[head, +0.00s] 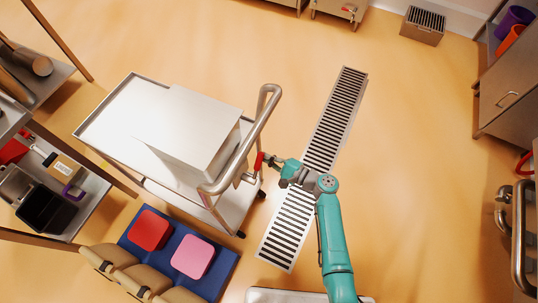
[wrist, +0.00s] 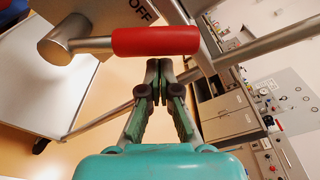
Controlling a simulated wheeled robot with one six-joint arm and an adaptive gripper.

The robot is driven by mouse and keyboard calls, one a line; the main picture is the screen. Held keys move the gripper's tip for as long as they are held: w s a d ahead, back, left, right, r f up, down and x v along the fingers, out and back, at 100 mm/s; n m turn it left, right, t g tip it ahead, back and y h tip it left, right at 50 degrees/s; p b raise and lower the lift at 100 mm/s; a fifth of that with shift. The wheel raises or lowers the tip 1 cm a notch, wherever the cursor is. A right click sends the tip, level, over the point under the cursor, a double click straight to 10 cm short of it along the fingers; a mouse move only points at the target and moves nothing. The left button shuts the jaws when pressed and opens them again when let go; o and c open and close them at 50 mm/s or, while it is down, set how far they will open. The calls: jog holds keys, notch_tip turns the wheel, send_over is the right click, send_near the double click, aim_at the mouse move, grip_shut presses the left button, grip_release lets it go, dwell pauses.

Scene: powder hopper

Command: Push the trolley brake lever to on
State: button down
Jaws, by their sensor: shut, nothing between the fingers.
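The steel trolley (head: 113,113) stands left of centre in the head view, with a tubular push handle (head: 243,145) at its right end. The brake lever (head: 258,162) shows as a small red grip below that handle. In the wrist view, the red grip of the lever (wrist: 155,41) lies across the picture on a metal rod with a round metal hub at its left. A plate with the word OFF (wrist: 138,12) shows above it, partly cut off. My gripper (wrist: 159,64) is shut and empty, its fingertips at the red grip; I cannot tell whether they touch.
A large pale box (head: 190,125) sits on the trolley. A floor grating (head: 335,120) runs beneath my arm. Sacks (head: 125,275) and a blue mat (head: 215,262) with red and pink pads lie lower left. Shelves (head: 60,75) stand at left; open floor lies to the right.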

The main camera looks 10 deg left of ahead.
aim_at(259, 169)
jog(key=shift+s+r, duration=0.3)
jog(key=shift+s, duration=0.15)
jog(key=shift+r, duration=0.1)
jog(key=s+r+n, duration=0.1)
jog(key=n, duration=0.1)
jog(key=s+a+r+n, duration=0.1)
jog(key=s+n, duration=0.1)
jog(key=n, duration=0.1)
jog(key=s+a+r+n, duration=0.1)
jog(key=s+n, duration=0.1)
jog(key=shift+n+t+y, duration=0.3)
jog(key=shift+t+y, duration=0.1)
jog(key=shift+s+a+f+n, duration=0.1)
jog(key=shift+s+a+n, duration=0.15)
jog(key=shift+s+n, duration=0.5)
jog(key=shift+s+a+f+n, duration=0.1)
jog(key=shift+s+a+n, duration=0.2)
jog(key=shift+s+n, duration=0.35)
jog(key=shift+s+a+f+n, duration=0.1)
jog(key=shift+s+a+n, duration=0.15)
jog(key=shift+s+n, duration=0.5)
jog(key=shift+s+f+m, duration=0.15)
jog(key=shift+s+m, duration=0.1)
jog(key=shift+s, duration=0.15)
